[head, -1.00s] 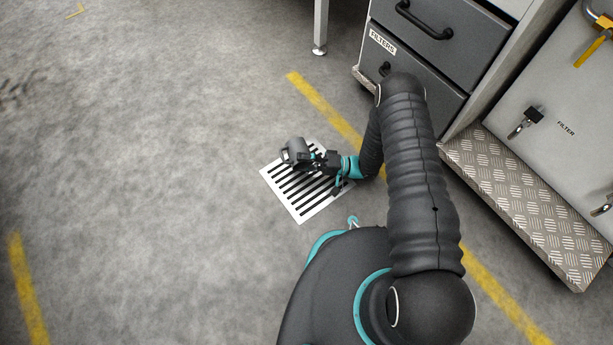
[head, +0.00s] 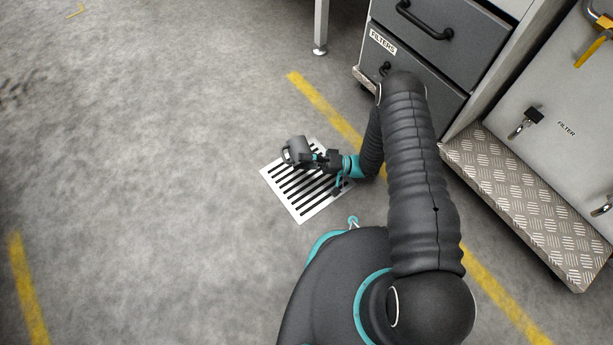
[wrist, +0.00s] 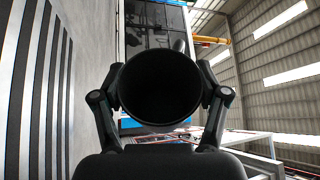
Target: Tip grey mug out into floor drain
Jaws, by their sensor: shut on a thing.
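The grey mug (head: 298,149) is held over the far left part of the floor drain (head: 309,213), a white square plate with dark slots. The mug is tipped well over on its side. My gripper (head: 313,159) is shut on it from the right, low above the grate. In the wrist view, a dark round end of the mug (wrist: 160,88) faces the camera between my two fingers. The drain's slots (wrist: 37,100) run along the left side of that view. I see no liquid coming out, and the mug's contents cannot be made out.
A grey drawer cabinet marked FILTERS (head: 418,75) stands at the upper right. A tread-plate step (head: 525,205) runs along the right side. A table leg (head: 320,28) stands at the top. Yellow lines (head: 325,108) mark the floor. The floor at left is clear.

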